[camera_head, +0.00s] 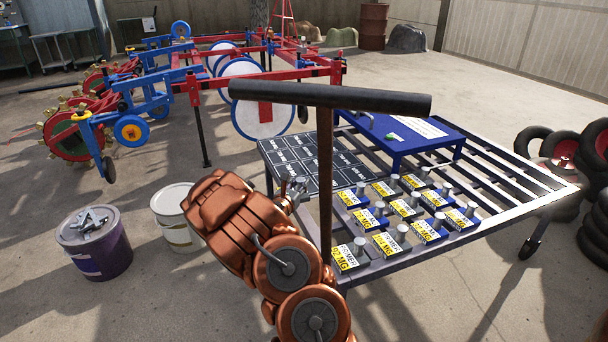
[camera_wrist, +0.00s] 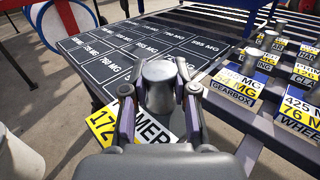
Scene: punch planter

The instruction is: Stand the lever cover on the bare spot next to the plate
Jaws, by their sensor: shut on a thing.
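My gripper (camera_wrist: 158,98) is shut on the grey knob of a labelled piece (camera_wrist: 158,72). Its yellow and white label shows "172" and "MER"; the rest is hidden by my fingers, so I cannot tell whether it is the lever cover. In the head view my gripper (camera_head: 293,190) is at the near left of the black grid board (camera_head: 322,160), mostly behind my arm. The board's cells carry white "MG" lettering, and it may be the plate. In the wrist view the held piece is at the board's near edge (camera_wrist: 150,48); contact is unclear. No bare spot can be made out for certain.
Several knobbed blocks with yellow labels (camera_head: 403,208) stand right of the board on the slatted cart (camera_head: 510,200). A blue stand (camera_head: 400,140) is behind them. A T-shaped handle (camera_head: 326,200) rises in front. Buckets (camera_head: 95,255) stand left, tyres (camera_head: 590,150) right.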

